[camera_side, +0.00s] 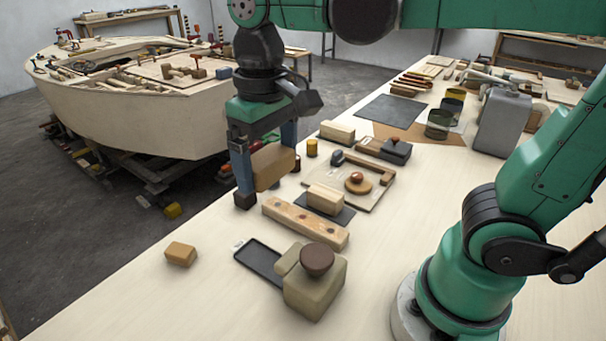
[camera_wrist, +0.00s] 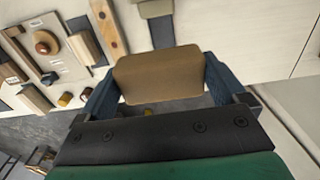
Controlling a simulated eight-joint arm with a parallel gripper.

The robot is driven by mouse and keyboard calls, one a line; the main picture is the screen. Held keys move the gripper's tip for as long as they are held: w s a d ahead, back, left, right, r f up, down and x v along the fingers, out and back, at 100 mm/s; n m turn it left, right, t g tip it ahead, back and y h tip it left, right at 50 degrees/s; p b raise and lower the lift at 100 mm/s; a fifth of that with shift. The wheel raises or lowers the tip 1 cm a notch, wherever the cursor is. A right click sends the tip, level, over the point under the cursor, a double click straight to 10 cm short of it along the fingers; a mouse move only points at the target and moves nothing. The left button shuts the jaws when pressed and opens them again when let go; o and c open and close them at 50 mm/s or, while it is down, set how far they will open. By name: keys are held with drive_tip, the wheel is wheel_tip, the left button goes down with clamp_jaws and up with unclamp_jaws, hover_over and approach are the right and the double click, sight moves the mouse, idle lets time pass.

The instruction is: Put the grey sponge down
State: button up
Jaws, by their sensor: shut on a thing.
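My gripper (camera_side: 267,178) is shut on a tan-brown, sponge-like block (camera_side: 273,167); it looks brown rather than grey. The block is held between the two blue fingers, above the left edge side of the bench. In the wrist view the same block (camera_wrist: 158,74) spans the gap between the fingers. I see no clearly grey sponge; the held block is the only sponge-like thing in my grip. A small orange-tan block (camera_side: 181,253) lies alone on the bench at front left.
A dark shallow tray (camera_side: 258,266) lies beside an olive block with a brown knob (camera_side: 315,285). A wooden bar with holes (camera_side: 305,222) lies behind them. Sanding blocks on a board (camera_side: 378,192) and a grey can (camera_side: 503,122) stand farther back. The front-left bench is mostly clear.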

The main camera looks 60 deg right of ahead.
wheel_tip(320, 180, down, 13)
drive_tip(key=shift+r, duration=0.1)
idle(0.5)
drive_tip(key=shift+f, duration=0.25)
drive_tip(key=shift+f, duration=0.35)
drive_tip(key=o, duration=0.8)
